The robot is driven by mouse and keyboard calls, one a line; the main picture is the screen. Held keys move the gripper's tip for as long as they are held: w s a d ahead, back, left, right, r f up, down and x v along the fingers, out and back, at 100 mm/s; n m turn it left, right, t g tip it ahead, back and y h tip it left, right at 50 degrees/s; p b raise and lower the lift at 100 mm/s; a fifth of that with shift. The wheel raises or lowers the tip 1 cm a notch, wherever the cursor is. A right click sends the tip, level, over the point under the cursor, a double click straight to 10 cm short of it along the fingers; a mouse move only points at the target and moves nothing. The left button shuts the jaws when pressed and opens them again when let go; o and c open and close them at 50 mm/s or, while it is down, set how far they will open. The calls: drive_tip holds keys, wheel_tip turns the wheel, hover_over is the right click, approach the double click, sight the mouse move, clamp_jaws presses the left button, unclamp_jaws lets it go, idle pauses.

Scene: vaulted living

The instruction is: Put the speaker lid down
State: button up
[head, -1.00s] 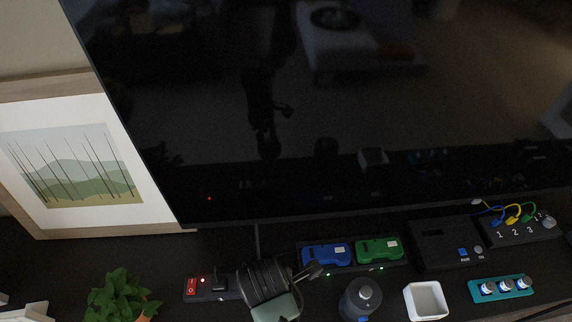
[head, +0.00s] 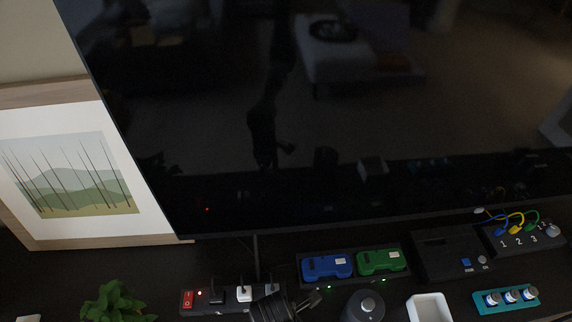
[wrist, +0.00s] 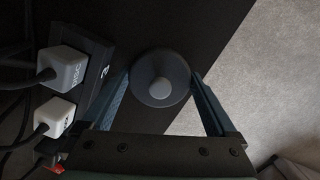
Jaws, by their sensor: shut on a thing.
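In the head view a dark round body with a grey knob on top (head: 364,307) stands at the bottom edge, partly cut off. I cannot tell whether it is the same thing. A dark ribbed part at the bottom of the head view looks like my arm; my fingertips are not clear there.
A power strip (head: 188,299) with plugs and cables lies left; it also shows in the wrist view (wrist: 98,66). Blue (head: 326,266) and green (head: 380,261) devices sit behind. A white cup (head: 430,308) and teal tray (head: 507,300) stand right. A large screen rises behind.

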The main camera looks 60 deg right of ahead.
drive_tip(key=shift+f, duration=0.15)
drive_tip(key=o, duration=0.9)
drive_tip(key=shift+o, duration=0.2)
wheel_tip(320, 180, up, 12)
drive_tip(key=a+p, duration=0.1)
drive_tip(key=shift+w+a+p, duration=0.15)
drive_tip(key=shift+w+p, duration=0.15)
drive_tip(key=shift+p, duration=0.1)
